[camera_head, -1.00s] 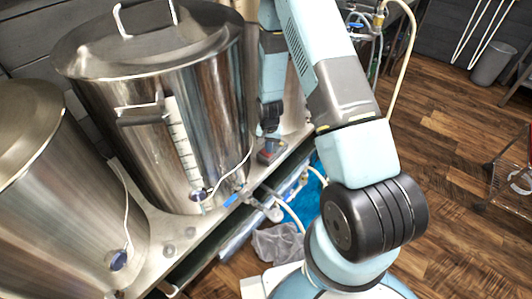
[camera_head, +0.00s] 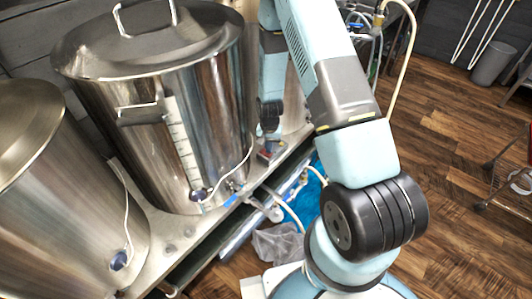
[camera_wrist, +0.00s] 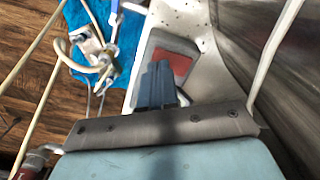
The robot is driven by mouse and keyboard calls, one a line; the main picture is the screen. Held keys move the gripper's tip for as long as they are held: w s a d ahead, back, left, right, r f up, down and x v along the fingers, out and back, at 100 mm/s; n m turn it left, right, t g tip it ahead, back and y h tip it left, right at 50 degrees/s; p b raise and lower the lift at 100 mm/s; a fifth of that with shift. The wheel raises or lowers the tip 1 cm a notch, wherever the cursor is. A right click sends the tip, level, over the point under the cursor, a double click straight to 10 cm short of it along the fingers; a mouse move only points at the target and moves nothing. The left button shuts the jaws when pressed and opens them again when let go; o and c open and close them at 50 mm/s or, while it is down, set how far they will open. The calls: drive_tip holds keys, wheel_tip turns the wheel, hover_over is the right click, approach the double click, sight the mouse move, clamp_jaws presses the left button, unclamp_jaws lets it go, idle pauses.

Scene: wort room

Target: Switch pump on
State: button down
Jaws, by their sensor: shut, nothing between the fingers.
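A grey switch box with a red rocker or panel (camera_wrist: 172,62) sits on the metal stand in the wrist view. It also shows small in the head view (camera_head: 269,152), at the foot of the large kettle. My gripper (camera_wrist: 160,72) is shut and empty, its dark fingers pointing at the box and covering part of the red face. In the head view my gripper (camera_head: 268,125) hangs down just above the box. I cannot tell whether the fingertips touch it or which way the switch is set. The pump itself is not clearly visible.
A large steel kettle (camera_head: 160,120) stands close left of my gripper, with another kettle (camera_head: 55,200) farther left. Hoses and a valve (camera_wrist: 92,50) lie left of the box in the wrist view. A pale cable (camera_wrist: 272,50) runs to the right. Wooden floor (camera_head: 450,150) is open at right.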

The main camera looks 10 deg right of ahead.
drive_tip(key=shift+f, duration=0.8)
drive_tip(key=shift+r, duration=3.05)
